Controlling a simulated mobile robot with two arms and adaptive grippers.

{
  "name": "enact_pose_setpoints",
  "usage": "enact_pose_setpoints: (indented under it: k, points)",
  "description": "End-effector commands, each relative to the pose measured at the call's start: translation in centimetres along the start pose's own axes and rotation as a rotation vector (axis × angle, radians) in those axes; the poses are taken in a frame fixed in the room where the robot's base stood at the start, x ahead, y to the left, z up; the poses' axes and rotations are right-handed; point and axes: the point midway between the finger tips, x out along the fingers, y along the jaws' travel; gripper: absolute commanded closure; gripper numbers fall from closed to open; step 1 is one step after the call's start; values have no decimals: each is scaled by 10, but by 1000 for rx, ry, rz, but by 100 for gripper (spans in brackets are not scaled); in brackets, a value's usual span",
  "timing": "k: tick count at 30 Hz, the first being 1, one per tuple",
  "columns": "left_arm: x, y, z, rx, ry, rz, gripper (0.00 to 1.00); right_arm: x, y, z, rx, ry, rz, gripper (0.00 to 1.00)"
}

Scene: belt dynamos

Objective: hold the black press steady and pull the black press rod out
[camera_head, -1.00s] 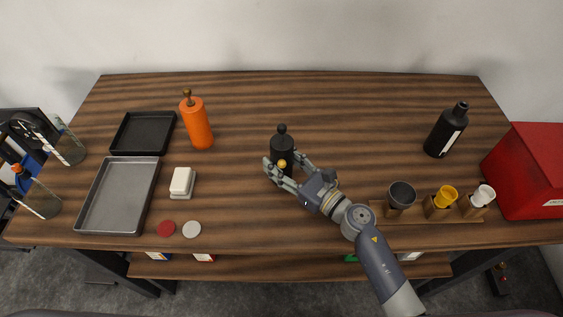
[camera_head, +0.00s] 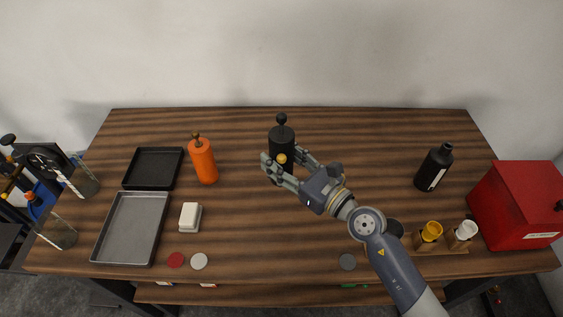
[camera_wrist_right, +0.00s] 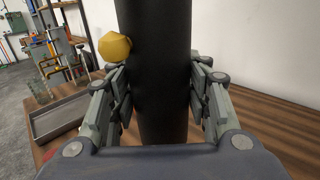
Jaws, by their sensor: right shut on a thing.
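The black press (camera_head: 281,138) is an upright dark cylinder near the middle of the table, with a yellow knob (camera_head: 282,158) on its side. The black press rod shows as a round black knob (camera_head: 281,119) on a short neck above the top. My right gripper (camera_head: 280,170) is shut around the lower part of the press. In the right wrist view the black body (camera_wrist_right: 160,70) stands between the two fingers, and its top is out of frame. The press appears to be held above the table; its base is partly hidden by the gripper. My left gripper is not in view.
An orange press (camera_head: 203,162), a black tray (camera_head: 154,168) and a grey tray (camera_head: 132,228) are on the left. A black bottle (camera_head: 434,168), a cup rack (camera_head: 450,250) and a red box (camera_head: 520,205) are on the right. The back middle is clear.

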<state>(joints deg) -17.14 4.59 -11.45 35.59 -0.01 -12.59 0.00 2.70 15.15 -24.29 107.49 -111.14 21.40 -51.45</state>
Motion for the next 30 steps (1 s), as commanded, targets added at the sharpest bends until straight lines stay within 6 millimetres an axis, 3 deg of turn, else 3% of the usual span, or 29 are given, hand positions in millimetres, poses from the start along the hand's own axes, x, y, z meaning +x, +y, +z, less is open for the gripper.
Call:
enact_pose_setpoints:
  k: [12, 30]
  points:
    - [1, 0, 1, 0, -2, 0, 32, 0, 0, 2, -1, -3, -1, 100]
    - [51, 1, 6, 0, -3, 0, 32, 0, -1, -55, -2, -2, -1, 100]
